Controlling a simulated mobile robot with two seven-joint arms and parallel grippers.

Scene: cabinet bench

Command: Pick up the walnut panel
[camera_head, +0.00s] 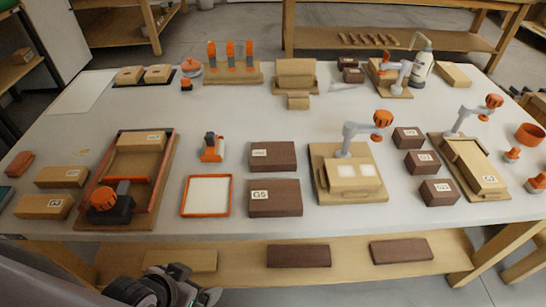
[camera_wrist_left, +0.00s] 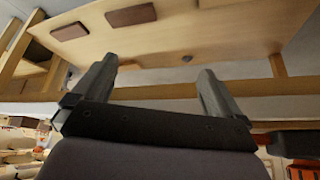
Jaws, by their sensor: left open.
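Several dark brown, walnut-coloured pieces are in the head view; I cannot tell which one the task means. One plain dark panel (camera_head: 299,256) and another dark panel (camera_head: 402,251) lie flat on the lower shelf. A labelled dark panel (camera_head: 275,205) and a second one (camera_head: 273,156) behind it lie on the tabletop. My left gripper (camera_head: 195,284) is at the bottom, left of the shelf panels and apart from them. In the left wrist view its two fingers (camera_wrist_left: 157,72) are spread, with nothing between them; two dark panels (camera_wrist_left: 132,15) (camera_wrist_left: 69,31) lie beyond. My right gripper is not in view.
The lower shelf (camera_head: 345,272) has bare wood around its panels and a light wood panel (camera_head: 180,260) at its left. The tabletop edge (camera_head: 345,231) overhangs it. An orange-edged wooden tray (camera_head: 168,165), an orange frame (camera_head: 206,196) and wooden fixtures (camera_head: 350,170) crowd the top.

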